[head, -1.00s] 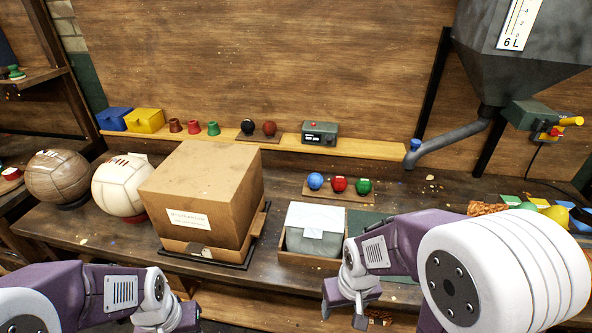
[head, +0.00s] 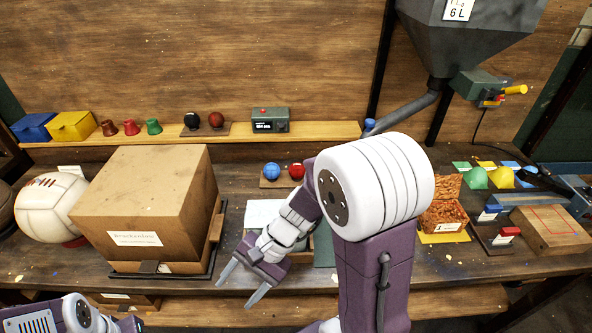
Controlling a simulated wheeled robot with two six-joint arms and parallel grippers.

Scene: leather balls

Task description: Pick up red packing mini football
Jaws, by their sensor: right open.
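The red mini football (head: 296,171) sits on a small wooden stand (head: 268,183) on the workbench, just right of a blue mini ball (head: 271,171). My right arm passes close to its right side in the head view and hides the stand's right end. My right gripper (head: 238,292) is open and empty. It shows below and left of the red ball, at the bench's front edge. My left gripper (head: 130,323) is barely in view at the bottom left, and its jaws cannot be made out.
A large cardboard box (head: 145,205) stands left, beside a white leather ball (head: 52,207).

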